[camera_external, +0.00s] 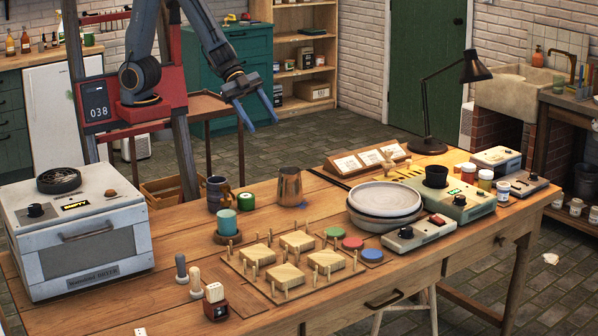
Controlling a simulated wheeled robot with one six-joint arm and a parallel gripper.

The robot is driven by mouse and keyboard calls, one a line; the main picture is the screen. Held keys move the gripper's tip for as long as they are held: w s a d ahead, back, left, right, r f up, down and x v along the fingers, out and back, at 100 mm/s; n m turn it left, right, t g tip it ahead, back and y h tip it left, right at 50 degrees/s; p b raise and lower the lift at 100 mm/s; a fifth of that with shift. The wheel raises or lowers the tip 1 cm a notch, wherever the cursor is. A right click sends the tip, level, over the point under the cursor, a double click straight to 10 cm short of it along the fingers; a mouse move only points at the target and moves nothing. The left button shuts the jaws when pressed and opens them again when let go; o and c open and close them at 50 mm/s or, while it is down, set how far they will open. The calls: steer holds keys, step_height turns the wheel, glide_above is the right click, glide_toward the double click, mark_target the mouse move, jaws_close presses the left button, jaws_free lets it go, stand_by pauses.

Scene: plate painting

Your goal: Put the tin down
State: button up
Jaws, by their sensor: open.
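My gripper (265,126) is open and empty, held in the air behind the table (180,235), with the tips of its two blue fingers apart. It touches nothing. I cannot tell for sure which thing is the tin. A small green round container (246,202) stands on the table below the gripper, beside a dark blue mug (217,193). Small jars with red, yellow and white colours stand at the right, among them a red one (468,172), a yellow one (485,180) and a white one (503,191).
A pegged wooden board (262,287) with blocks lies in front. The front left is partly clear.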

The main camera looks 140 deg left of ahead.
steer(key=s+d+m+t+h+b, duration=0.2)
steer(key=s+m+h, duration=0.1)
steer(key=s+h, duration=0.4)
glide_toward(246, 199)
steer(key=shift+s+f, duration=0.3)
steer(key=shift+f, duration=0.45)
steer(key=shift+w+f, duration=0.1)
steer(key=shift+f, duration=0.1)
steer(key=shift+p+x, duration=1)
steer(key=shift+x, duration=2.75)
steer(key=shift+a+f, duration=0.15)
steer(key=shift+c, duration=0.2)
steer(key=c, duration=1)
steer(key=shift+o, duration=0.2)
